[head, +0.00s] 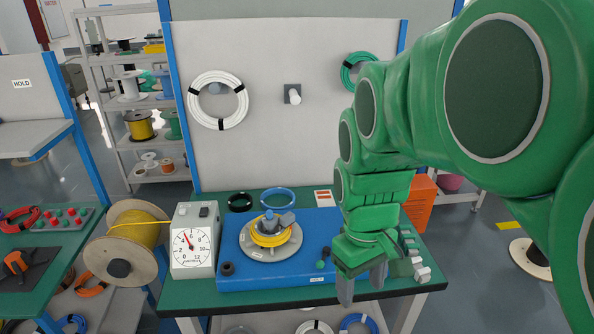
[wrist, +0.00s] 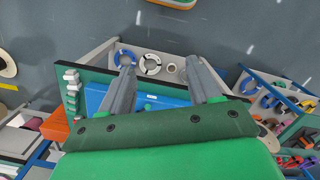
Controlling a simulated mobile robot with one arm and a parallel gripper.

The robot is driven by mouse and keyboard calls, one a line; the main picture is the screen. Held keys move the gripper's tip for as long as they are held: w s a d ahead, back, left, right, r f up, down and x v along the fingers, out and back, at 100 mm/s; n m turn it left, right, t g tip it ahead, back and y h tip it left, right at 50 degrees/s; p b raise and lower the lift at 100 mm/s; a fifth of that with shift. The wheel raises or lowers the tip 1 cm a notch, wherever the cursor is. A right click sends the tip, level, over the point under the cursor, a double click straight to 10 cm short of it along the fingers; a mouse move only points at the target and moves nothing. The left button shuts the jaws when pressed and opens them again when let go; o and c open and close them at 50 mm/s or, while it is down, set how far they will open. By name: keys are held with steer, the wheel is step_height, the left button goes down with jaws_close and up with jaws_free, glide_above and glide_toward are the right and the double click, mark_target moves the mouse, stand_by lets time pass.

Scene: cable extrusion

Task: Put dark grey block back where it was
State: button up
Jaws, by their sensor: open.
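The fixture stands on the blue base (head: 235,283) on the green table. My gripper (head: 362,284) is to the right of the fixture, near the table's front right, fingers pointing down. It is open and empty. In the wrist view both fingers (wrist: 160,72) are spread apart with nothing between them; the block does not show clearly there.
A dial gauge (head: 192,245) stands left of the blue base. A black ring (head: 240,202) and a blue ring (head: 278,197) lie behind it. Small white-ended grey parts (head: 420,272) line the table's right edge, close to my gripper. An orange bin (head: 420,203) stands behind right.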

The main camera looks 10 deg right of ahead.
steer(key=w+a+n, duration=0.1)
steer(key=w+n, duration=0.5)
steer(key=w, duration=0.7)
steer(key=n+t, duration=0.2)
steer(key=n, duration=1.2)
glide_above(287, 216)
steer(key=s, duration=0.1)
steer(key=shift+h, duration=0.4)
steer(key=f, duration=1.2)
steer(key=shift+s+a, duration=0.1)
steer(key=shift+a, duration=0.2)
steer(key=shift+w+a+f, duration=0.15)
steer(key=shift+w+f, duration=0.1)
steer(key=shift+f, duration=0.15)
steer(key=shift+w+d+f, duration=0.1)
steer(key=shift+d+f, duration=0.05)
steer(key=shift+f, duration=1.1)
steer(key=shift+w+d+f, duration=0.1)
steer(key=shift+w+f, duration=0.05)
steer(key=shift+f, duration=1.05)
steer(key=shift+w+d+f, duration=0.1)
steer(key=shift+d+f, duration=0.05)
steer(key=shift+f, duration=1.1)
jaws_close()
